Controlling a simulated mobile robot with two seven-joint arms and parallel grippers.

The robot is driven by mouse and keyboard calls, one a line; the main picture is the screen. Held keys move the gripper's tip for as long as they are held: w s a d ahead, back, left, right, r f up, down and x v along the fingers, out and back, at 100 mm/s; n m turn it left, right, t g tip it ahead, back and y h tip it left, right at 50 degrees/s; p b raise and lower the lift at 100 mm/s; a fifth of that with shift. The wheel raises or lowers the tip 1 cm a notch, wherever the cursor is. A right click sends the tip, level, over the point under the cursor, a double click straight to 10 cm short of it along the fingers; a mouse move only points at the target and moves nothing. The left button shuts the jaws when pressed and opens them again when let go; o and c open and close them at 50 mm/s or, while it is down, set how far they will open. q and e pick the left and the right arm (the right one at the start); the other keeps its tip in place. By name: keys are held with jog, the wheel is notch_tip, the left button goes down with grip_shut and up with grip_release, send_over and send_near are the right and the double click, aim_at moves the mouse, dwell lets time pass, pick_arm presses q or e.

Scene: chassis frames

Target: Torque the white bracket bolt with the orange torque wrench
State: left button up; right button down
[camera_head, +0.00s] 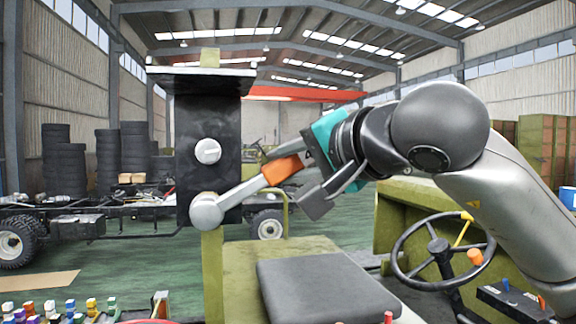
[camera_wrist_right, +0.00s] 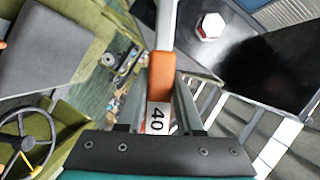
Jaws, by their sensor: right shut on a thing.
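The black bracket plate (camera_head: 208,110) stands upright on an olive post. A round white bolt (camera_head: 208,151) sits at its middle; in the right wrist view the bolt (camera_wrist_right: 210,26) shows a hexagonal face. My right gripper (camera_head: 306,176) is shut on the orange handle (camera_head: 282,169) of the torque wrench. The wrench's grey shaft slants down left to its round head (camera_head: 206,209), which overlaps the plate's lower end, below the white bolt and apart from it in the picture. Whatever is behind the head is hidden. In the right wrist view, the orange handle (camera_wrist_right: 160,75) lies between the fingers. My left gripper is not in view.
An olive vehicle body with a dark seat (camera_head: 325,285) and a steering wheel (camera_head: 440,250) lies below my right arm. Small coloured items (camera_head: 60,312) stand at the lower left. A truck chassis (camera_head: 100,220) and tyre stacks (camera_head: 63,160) are farther back.

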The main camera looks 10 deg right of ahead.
jog(key=shift+s+r, duration=0.1)
jog(key=shift+r, duration=0.05)
dwell(0.8)
jog(key=shift+w+b, duration=0.55)
jog(key=shift+w, duration=0.4)
dwell(1.8)
jog(key=shift+d+f+m+t+y+b, duration=0.3)
jog(key=shift+f+m+b, duration=0.35)
jog(key=shift+b, duration=0.95)
jog(key=shift+d+f+m+t+y+b, duration=0.1)
jog(key=shift+d+f+m+b, duration=0.5)
jog(key=shift+b, duration=0.95)
jog(key=shift+a+f, duration=0.15)
jog(key=shift+a, duration=0.1)
